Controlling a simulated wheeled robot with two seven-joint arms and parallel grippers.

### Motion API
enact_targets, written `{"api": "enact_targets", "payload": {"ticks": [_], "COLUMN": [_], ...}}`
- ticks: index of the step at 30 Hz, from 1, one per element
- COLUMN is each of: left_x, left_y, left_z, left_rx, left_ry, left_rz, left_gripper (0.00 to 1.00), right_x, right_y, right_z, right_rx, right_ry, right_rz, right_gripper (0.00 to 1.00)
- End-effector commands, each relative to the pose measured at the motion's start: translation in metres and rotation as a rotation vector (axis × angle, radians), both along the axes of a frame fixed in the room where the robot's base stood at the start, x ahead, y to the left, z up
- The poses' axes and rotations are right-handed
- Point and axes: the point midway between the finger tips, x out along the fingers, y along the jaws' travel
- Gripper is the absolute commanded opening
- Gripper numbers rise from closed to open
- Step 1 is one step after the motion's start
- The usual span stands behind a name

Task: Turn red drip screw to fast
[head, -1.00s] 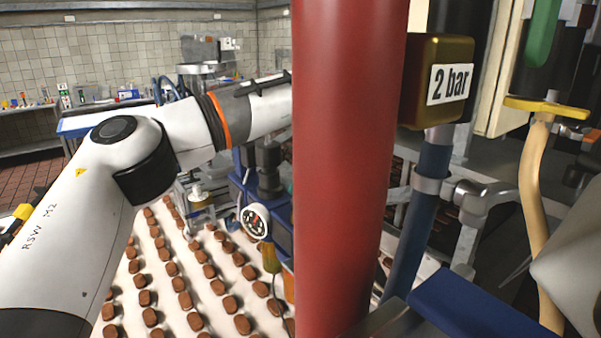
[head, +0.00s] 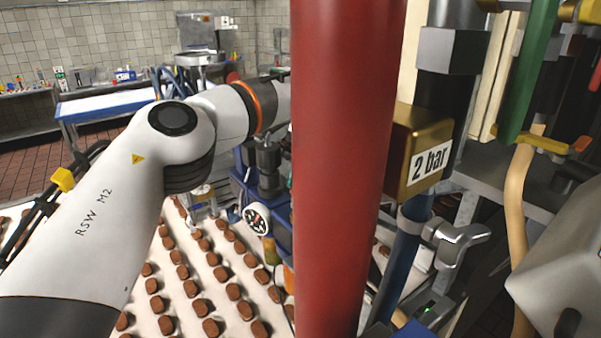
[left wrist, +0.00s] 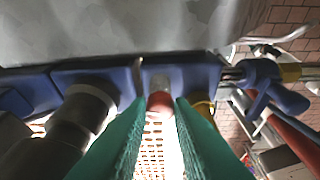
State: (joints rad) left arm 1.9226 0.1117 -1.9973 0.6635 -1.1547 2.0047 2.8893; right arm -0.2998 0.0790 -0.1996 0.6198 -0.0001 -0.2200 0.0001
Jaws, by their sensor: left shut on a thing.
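In the left wrist view, the red screw (left wrist: 159,100) is a small red knob below a grey metal cylinder, in front of a blue block (left wrist: 200,78). My left gripper (left wrist: 161,107) has green fingers, one on each side of the red knob, and is shut on it. In the head view my left arm reaches in from the left and runs behind a thick red column (head: 345,170). That column hides the left gripper and the screw. Which setting the screw is at cannot be read. My right gripper is not in view.
A gold box marked "2 bar" (head: 418,155), a metal clamp (head: 457,243) and a tan hose (head: 517,200) crowd the right side.

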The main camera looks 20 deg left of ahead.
Motion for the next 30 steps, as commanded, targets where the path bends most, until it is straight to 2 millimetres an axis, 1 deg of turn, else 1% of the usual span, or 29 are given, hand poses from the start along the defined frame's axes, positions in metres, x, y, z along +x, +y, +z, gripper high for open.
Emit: {"api": "enact_targets", "payload": {"ticks": [6,13,21,30], "left_x": [0.002,0.002,0.002,0.002], "left_y": [0.002,0.002,0.003,0.003], "left_z": [0.000,0.000,0.000,0.001], "left_rx": [0.004,0.002,-0.001,-0.001], "left_ry": [-0.007,-0.007,-0.005,-0.003], "left_rz": [0.149,0.251,0.303,0.310], "left_gripper": [0.00,0.00,0.00,0.00], "right_x": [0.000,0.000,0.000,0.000], "right_y": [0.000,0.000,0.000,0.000], "right_z": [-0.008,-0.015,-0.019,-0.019], "right_rx": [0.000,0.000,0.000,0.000], "right_ry": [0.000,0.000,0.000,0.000], "right_rz": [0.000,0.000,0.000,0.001], "right_gripper": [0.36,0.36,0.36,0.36]}}
